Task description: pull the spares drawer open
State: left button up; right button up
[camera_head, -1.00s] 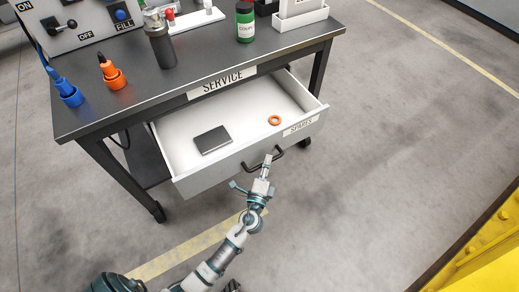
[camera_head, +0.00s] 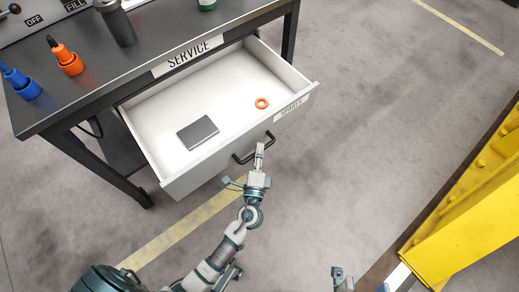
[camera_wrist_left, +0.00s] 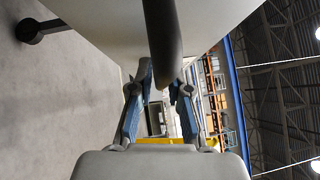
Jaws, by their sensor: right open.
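The spares drawer (camera_head: 150,135) is a white-lined drawer under the service table, standing well open. Its grey front carries a SPARES label (camera_head: 291,107) and a black bar handle (camera_head: 267,139). A dark flat box (camera_head: 198,132) and an orange ring (camera_head: 262,103) lie inside it. My left gripper (camera_head: 259,149) is at the handle. In the left wrist view, the dark handle bar (camera_wrist_left: 162,40) runs between the fingertips of my left gripper (camera_wrist_left: 161,82), which close on it from both sides. My right gripper (camera_head: 338,272) is open at the bottom edge, away from the drawer, partly cut off.
A yellow steel structure (camera_head: 475,215) stands at the right. The floor (camera_head: 370,120) between is clear.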

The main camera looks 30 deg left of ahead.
pick_arm(q)
jog(key=o, duration=0.3)
jog(key=shift+a+f, duration=0.1)
jog(key=shift+f, duration=0.1)
jog(key=shift+r, duration=0.1)
jog(key=shift+s, duration=0.1)
jog(key=v, duration=1.1)
jog(key=shift+s, duration=0.35)
jog(key=shift+f, duration=0.25)
